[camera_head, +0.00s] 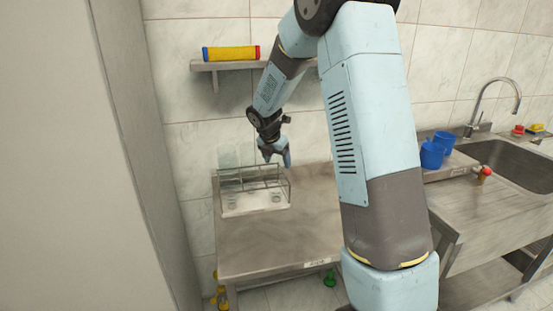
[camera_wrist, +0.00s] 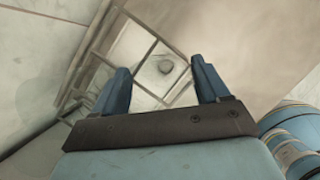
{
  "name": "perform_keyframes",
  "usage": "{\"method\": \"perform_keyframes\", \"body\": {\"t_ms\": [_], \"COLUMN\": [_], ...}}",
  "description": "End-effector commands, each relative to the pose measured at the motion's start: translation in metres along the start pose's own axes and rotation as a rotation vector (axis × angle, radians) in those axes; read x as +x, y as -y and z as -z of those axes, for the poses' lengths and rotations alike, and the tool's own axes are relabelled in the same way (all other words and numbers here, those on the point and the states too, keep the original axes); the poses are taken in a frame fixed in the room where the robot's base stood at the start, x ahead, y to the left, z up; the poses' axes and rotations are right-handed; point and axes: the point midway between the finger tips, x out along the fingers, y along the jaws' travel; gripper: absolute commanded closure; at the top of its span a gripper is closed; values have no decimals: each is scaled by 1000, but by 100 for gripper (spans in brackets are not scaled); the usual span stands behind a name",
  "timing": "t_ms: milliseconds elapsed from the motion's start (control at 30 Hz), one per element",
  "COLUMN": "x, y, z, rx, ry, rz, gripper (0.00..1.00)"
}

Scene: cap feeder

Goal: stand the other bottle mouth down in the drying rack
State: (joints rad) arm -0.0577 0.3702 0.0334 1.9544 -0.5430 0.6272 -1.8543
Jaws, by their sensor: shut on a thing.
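The drying rack (camera_head: 232,211) is a wire frame over a pale tray, standing at the back of the steel table. My gripper (camera_head: 275,163) is above the right part of the rack, pointing down. In the wrist view my gripper (camera_wrist: 161,66) has its blue fingers apart, shut on a clear bottle whose outline I can hardly make out. Below it, the rack's bars (camera_wrist: 139,82) and a round peg (camera_wrist: 165,66) in the tray show through. A faint clear shape (camera_head: 229,157) stands at the rack's left; it looks like another bottle. Neither bottle's mouth can be made out.
A wall shelf (camera_head: 232,65) with a yellow roll (camera_head: 231,53) is above the rack. The front of the table (camera_head: 275,245) is clear. Two blue cups (camera_head: 432,153) and a sink (camera_head: 515,160) are at the right. A tall pale panel (camera_head: 80,160) borders the left.

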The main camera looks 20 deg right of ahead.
Motion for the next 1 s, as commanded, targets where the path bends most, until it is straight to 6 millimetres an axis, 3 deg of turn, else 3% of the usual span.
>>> {"method": "perform_keyframes", "body": {"t_ms": [233, 267, 500, 800, 1000], "x": [1, 1, 0, -2, -26], "y": [0, 0, 0, 0, 0], "z": [0, 0, 0, 0, 0], "rx": [0, 0, 0, 0, 0], "ry": [0, 0, 0, 1, 2], "rz": [0, 0, 0, 0, -2], "gripper": [69, 24, 1, 0, 0]}}
